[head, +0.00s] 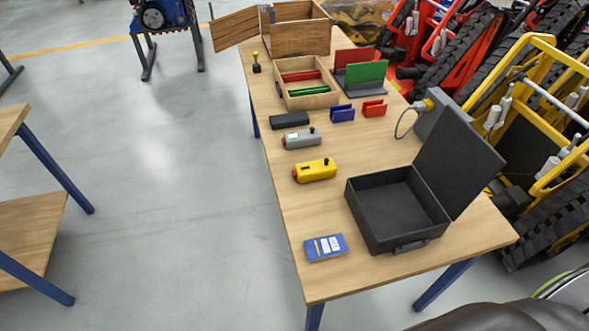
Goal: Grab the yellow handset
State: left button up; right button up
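The yellow handset (315,171) lies on the wooden table (290,219), left of the open black case. It has a red end on its left and small dark controls on top. A grey handset (301,138) lies just behind it, apart from it. Neither of my grippers shows in the head view. Nothing touches or covers the yellow handset.
An open black case (367,215) stands right of the handset and a blue booklet (326,247) lies in front. Behind are a black box (289,120), blue (342,114) and red (374,108) holders and a wooden tray (312,102). Tracked yellow machines stand close along the right side.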

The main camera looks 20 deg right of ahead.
aim_at(326, 168)
jog(key=i+j+u, duration=0.8)
jog(key=j, duration=0.15)
jog(key=i+j+z, duration=0.1)
jog(key=i+z, duration=0.2)
jog(key=i+j+z, duration=0.25)
jog(key=i+z, duration=0.15)
jog(key=z, duration=0.3)
jog(key=i+z, duration=0.2)
jog(key=z, duration=0.3)
jog(key=i+z, duration=0.15)
jog(key=z, duration=0.3)
jog(key=i+j+z, duration=0.15)
jog(key=z, duration=0.3)
